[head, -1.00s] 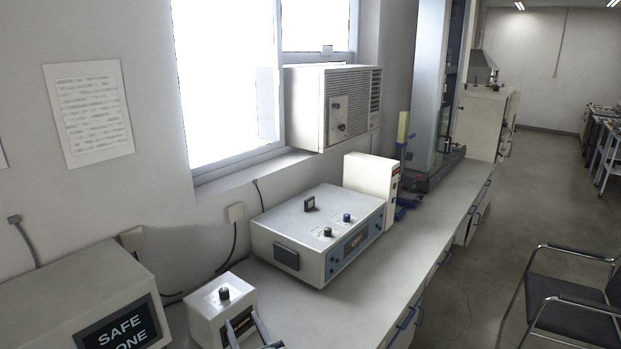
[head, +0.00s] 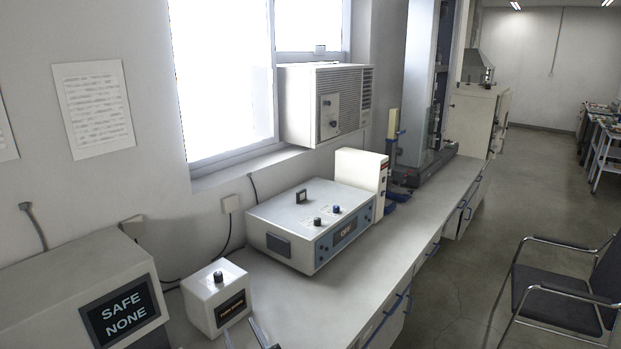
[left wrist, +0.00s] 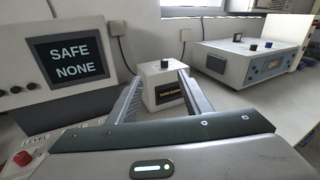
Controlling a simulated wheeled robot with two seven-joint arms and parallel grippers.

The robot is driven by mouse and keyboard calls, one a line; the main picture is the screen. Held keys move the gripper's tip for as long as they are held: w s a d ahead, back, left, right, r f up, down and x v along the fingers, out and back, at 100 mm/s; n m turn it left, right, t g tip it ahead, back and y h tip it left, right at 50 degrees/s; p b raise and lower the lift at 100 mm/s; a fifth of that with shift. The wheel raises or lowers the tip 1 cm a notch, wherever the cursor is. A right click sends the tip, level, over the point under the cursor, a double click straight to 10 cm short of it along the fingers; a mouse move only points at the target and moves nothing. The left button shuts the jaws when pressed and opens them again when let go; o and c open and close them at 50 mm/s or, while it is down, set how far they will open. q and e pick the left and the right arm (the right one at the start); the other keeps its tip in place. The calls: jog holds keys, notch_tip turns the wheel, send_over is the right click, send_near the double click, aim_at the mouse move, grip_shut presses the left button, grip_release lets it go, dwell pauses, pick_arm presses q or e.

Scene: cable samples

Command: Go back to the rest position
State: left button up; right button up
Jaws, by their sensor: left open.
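My left gripper (head: 250,338) shows only by its fingertips at the bottom edge of the head view. In the left wrist view its two fingers (left wrist: 155,97) stand wide apart with nothing between them. Beyond them stands a small white box with a black knob (left wrist: 162,86), which also shows in the head view (head: 216,297); the fingers look apart from it, though the gap is hard to judge. My right gripper is not in view.
A box with a screen reading "SAFE NONE" (head: 122,312) stands at the left. A larger white instrument with knobs (head: 310,228) sits farther along the bench (head: 345,280). A red button (left wrist: 22,158) shows at lower left. A chair (head: 565,290) stands on the floor at right.

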pick_arm(q)
jog(key=s+a+f+n+g+h, duration=0.2)
jog(key=s+f+n+g, duration=0.2)
jog(key=s+f+n, duration=0.5)
jog(key=s+a+f+n+g+h, duration=0.2)
jog(key=s+f+n+g, duration=0.3)
jog(key=s, duration=0.8)
jog(key=s+a+r+n+g+h, duration=0.2)
jog(key=s+n+g+h, duration=0.15)
jog(key=s+n, duration=1.4)
jog(key=s+f+m+b, duration=0.2)
jog(key=s+f+b, duration=0.15)
jog(key=f, duration=1.45)
jog(key=s+f+m+b, duration=0.25)
jog(key=f+b, duration=0.25)
jog(key=f, duration=1.3)
jog(key=s+a+f+g+b, duration=0.1)
jog(key=s+f+b, duration=0.2)
jog(key=s+f, duration=0.6)
jog(key=s+a+f+b, duration=0.1)
jog(key=s+f+b, duration=0.3)
jog(key=s+f, duration=0.5)
notch_tip(320, 180, down, 8)
jog(key=shift+a+r+g, duration=0.25)
jog(key=shift+g, duration=0.1)
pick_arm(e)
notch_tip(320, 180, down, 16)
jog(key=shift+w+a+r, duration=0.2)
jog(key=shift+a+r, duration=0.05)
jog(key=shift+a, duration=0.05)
